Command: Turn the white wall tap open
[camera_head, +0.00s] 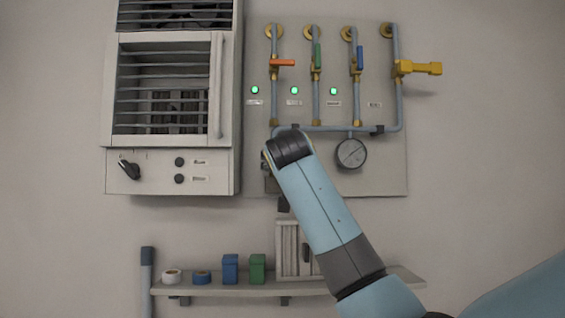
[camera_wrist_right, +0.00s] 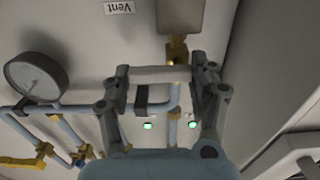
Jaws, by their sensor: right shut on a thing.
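The white wall tap's handle (camera_wrist_right: 160,74) shows in the right wrist view as a pale bar lying across, between my fingertips. A brass fitting (camera_wrist_right: 177,50) sits on the pipe just beyond it. My right gripper (camera_wrist_right: 158,80) is shut on this handle, with a finger at each end. In the head view my right arm comes up from the lower right and covers the tap and most of the gripper. My left gripper is in neither view.
The panel also carries an orange-handled tap (camera_head: 283,63), green (camera_head: 317,55) and blue (camera_head: 360,58) ones, a yellow one (camera_head: 425,68) and a gauge (camera_head: 351,154). A white cabinet (camera_head: 172,170) stands close left. A shelf (camera_head: 215,290) holds small items below.

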